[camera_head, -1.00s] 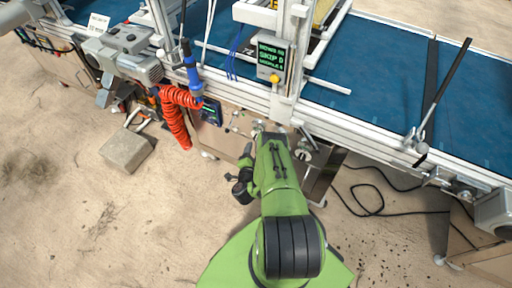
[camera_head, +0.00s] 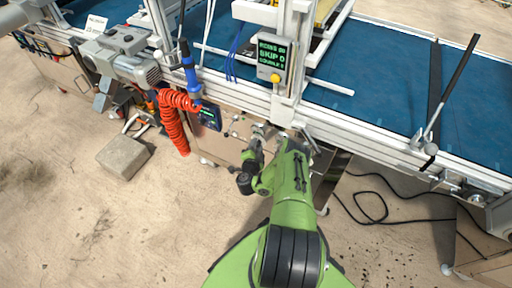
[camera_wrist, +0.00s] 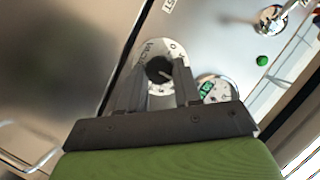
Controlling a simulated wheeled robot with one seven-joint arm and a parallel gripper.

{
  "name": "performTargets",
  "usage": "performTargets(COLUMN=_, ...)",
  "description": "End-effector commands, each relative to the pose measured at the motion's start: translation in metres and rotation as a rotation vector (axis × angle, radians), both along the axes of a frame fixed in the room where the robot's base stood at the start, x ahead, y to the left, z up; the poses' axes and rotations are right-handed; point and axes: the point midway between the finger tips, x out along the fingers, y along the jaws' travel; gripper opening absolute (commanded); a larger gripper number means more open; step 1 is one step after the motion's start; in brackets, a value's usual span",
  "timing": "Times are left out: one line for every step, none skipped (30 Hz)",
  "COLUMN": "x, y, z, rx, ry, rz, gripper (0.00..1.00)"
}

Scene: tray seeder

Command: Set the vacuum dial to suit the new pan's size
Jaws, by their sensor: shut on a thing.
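In the wrist view the vacuum dial is a black round knob (camera_wrist: 159,69) on a pale round scale plate marked with lettering that is partly covered. My gripper (camera_wrist: 160,72) has its two dark fingers on either side of the knob and is shut on it. The fingers hide parts of the scale, and I cannot read the setting. In the head view my green arm reaches to the machine's front panel, and it hides the dial and fingertips. I cannot pick out the new pan or its size.
A gauge with a green patch (camera_wrist: 214,90) sits right of the dial. A green button (camera_wrist: 262,60) is farther right. A lit display box (camera_head: 271,58) reading "SKIP 0" stands above the blue belt (camera_head: 375,85). A red coiled hose (camera_head: 172,122) hangs left of my arm.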

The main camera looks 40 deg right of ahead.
Motion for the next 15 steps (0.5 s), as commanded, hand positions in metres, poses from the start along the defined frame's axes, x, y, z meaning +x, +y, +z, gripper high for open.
performTargets(x=-0.0001, y=0.0003, z=-0.0003, rx=0.001, ry=0.0, rz=0.001, gripper=0.03)
performTargets(x=-0.0001, y=0.0004, z=-0.0003, rx=0.001, ry=0.0, rz=0.001, gripper=0.03)
performTargets(x=-0.0001, y=0.0004, z=-0.0003, rx=0.001, ry=-0.002, rz=0.001, gripper=0.03)
performTargets(x=-0.0001, y=0.0004, z=-0.0003, rx=0.002, ry=-0.004, rz=0.001, gripper=0.03)
performTargets(x=-0.0001, y=0.0006, z=-0.0003, rx=0.003, ry=-0.007, rz=0.001, gripper=0.03)
performTargets(x=0.0, y=0.0006, z=-0.0003, rx=0.006, ry=-0.016, rz=0.001, gripper=0.03)
performTargets(x=-0.0001, y=0.0007, z=-0.0004, rx=0.007, ry=-0.022, rz=0.002, gripper=0.03)
performTargets(x=-0.0001, y=0.0007, z=-0.0005, rx=0.01, ry=-0.029, rz=0.002, gripper=0.03)
performTargets(x=-0.0004, y=0.0007, z=-0.0007, rx=0.016, ry=-0.044, rz=0.002, gripper=0.03)
performTargets(x=-0.0004, y=0.0008, z=-0.0007, rx=0.02, ry=-0.056, rz=0.002, gripper=0.03)
performTargets(x=-0.0005, y=0.0009, z=-0.0008, rx=0.025, ry=-0.071, rz=0.002, gripper=0.03)
performTargets(x=-0.0003, y=0.0011, z=-0.0009, rx=0.032, ry=-0.092, rz=0.004, gripper=0.03)
performTargets(x=-0.0005, y=0.0012, z=-0.0011, rx=0.039, ry=-0.109, rz=0.004, gripper=0.03)
performTargets(x=-0.0008, y=0.0011, z=-0.0015, rx=0.045, ry=-0.127, rz=0.004, gripper=0.03)
performTargets(x=-0.0009, y=0.0011, z=-0.0016, rx=0.055, ry=-0.153, rz=0.003, gripper=0.03)
